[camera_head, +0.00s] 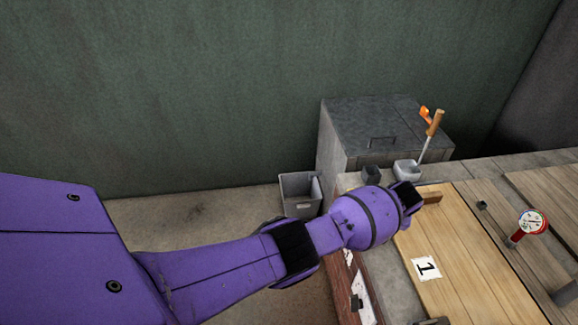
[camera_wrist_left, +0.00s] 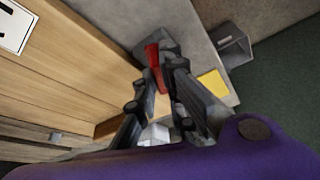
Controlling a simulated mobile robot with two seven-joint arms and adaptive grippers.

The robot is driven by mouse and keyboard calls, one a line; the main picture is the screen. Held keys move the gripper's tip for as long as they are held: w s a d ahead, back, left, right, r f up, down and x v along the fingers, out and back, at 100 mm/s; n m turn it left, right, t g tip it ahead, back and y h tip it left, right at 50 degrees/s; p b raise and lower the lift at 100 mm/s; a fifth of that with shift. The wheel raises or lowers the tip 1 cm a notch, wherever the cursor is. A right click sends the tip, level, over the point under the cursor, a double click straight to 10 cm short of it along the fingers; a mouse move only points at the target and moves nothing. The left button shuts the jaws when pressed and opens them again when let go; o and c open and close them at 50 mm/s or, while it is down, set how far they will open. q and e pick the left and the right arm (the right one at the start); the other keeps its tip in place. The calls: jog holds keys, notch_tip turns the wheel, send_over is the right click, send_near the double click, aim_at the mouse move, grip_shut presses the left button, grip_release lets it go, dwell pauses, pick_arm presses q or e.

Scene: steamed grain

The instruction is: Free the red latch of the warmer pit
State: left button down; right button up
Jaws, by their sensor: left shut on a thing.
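My left gripper (camera_wrist_left: 159,68) is shut on the red latch (camera_wrist_left: 153,58), which shows between its fingertips in the left wrist view. The latch is beside the edge of the wooden lid, on the grey counter. In the head view my purple left arm reaches in from the left and hides the latch; the gripper (camera_head: 411,196) is mostly hidden by its wrist. The wooden lid (camera_head: 455,250) of the pit carries a white label (camera_head: 427,268) with a 1 and a wooden handle (camera_head: 431,197) at its far end. My right gripper is not in view.
A red gauge (camera_head: 531,222) stands right of the lid. Behind the arm are a grey bin (camera_head: 300,194), a grey chest (camera_head: 375,125), a dark cup (camera_head: 371,173) and a pale container (camera_head: 407,170) with utensils. A yellow patch (camera_wrist_left: 213,86) lies near the latch.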

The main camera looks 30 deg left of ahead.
pick_arm(q)
jog(key=n, duration=0.1)
jog(key=n+y, duration=0.1)
jog(key=n, duration=0.1)
jog(key=shift+w+d+b, duration=0.1)
jog(key=shift+d+b, duration=0.1)
jog(key=shift+b, duration=0.15)
jog(key=shift+r+n+g+y, duration=0.1)
jog(key=shift+n+g+y, duration=0.2)
jog(key=shift+n, duration=0.6)
jog(key=shift+a+b, duration=0.1)
jog(key=shift+b, duration=0.2)
jog(key=c, duration=1.8)
grip_release()
jog(key=shift+c, duration=0.2)
